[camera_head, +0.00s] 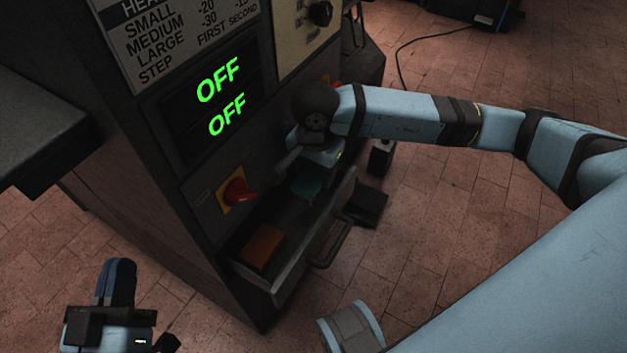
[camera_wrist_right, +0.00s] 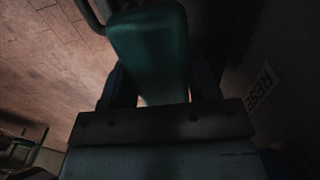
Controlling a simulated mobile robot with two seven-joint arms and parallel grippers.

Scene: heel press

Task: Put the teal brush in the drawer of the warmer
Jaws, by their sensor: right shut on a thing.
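The teal brush (camera_head: 307,184) is at the far end of the open drawer (camera_head: 322,231) of the warmer (camera_head: 150,150), below my right gripper (camera_head: 312,168). My right gripper is shut on it. In the right wrist view the teal brush (camera_wrist_right: 150,50) lies between the two fingers of the right gripper (camera_wrist_right: 160,88). Whether the brush touches the drawer floor is hard to tell in the dark. My left gripper (camera_head: 117,270) is at the lower left, away from the warmer and apart from the brush. Its finger gap does not show clearly.
An orange-brown block (camera_head: 263,247) lies in the near part of the drawer. A red knob on a yellow plate (camera_head: 236,190) is on the warmer's face above the drawer. The drawer handle (camera_head: 335,240) sticks out at the front. A dark pedal (camera_head: 368,205) stands on the tiled floor.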

